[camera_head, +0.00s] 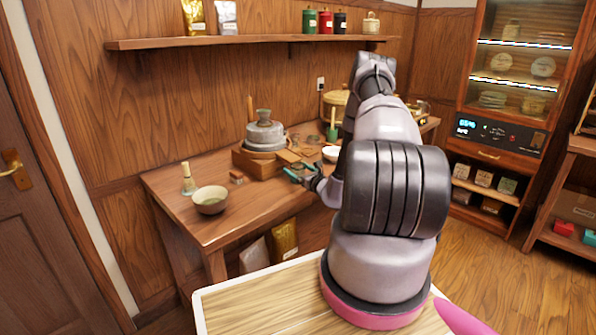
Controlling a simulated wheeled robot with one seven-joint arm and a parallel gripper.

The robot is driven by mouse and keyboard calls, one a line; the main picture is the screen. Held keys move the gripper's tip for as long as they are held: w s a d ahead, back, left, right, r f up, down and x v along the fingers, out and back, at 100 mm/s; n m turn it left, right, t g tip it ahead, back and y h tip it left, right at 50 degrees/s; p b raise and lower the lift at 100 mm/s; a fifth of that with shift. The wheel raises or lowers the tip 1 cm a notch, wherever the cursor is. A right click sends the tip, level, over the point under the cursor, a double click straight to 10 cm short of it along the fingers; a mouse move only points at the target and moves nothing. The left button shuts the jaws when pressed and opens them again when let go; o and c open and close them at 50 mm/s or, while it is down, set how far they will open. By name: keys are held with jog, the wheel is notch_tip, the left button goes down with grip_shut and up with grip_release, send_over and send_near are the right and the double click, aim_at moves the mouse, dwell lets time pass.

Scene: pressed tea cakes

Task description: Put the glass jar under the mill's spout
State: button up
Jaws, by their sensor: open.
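The mill (264,131), grey stone with an upright handle, sits on a wooden box base (257,163) on the wooden table. I cannot make out a glass jar; my arm hides part of the table's right side. My gripper (298,172) is low over the table, just right of the mill's base, with its dark fingers with greenish tips pointing left. It is open, and I see nothing between the fingers.
A white bowl (331,153) is behind my gripper. A wall shelf (220,40) hangs above.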

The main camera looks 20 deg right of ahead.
jog(key=s+d, duration=0.2)
jog(key=s, duration=1)
jog(key=w+a+r+n+g+y, duration=0.1)
jog(key=a+r+n+g+y, duration=0.1)
jog(key=a+r+n+y, duration=0.5)
jog(key=w+a+r+n+g+y, duration=0.1)
jog(key=a+r+n+g+y, duration=0.15)
jog(key=a+r, duration=0.45)
jog(key=s+a+r+n+g+y, duration=0.1)
jog(key=s+a+r+n+g, duration=0.35)
jog(key=r, duration=0.25)
jog(key=s+a+r+n+g+y, duration=0.1)
jog(key=s+a+r+n+g, duration=0.3)
jog(key=r+n+g, duration=0.15)
jog(key=s+a+r+n+g+h, duration=0.25)
jog(key=s+r+n+h, duration=0.45)
jog(key=s, duration=0.5)
jog(key=s+d+r+n+t+h, duration=0.3)
jog(key=s+d+r+t+h, duration=0.1)
jog(key=r, duration=0.5)
jog(key=shift+s+d+t+h, duration=0.35)
jog(key=shift+s+t+h, duration=0.3)
jog(key=shift+s+t, duration=0.55)
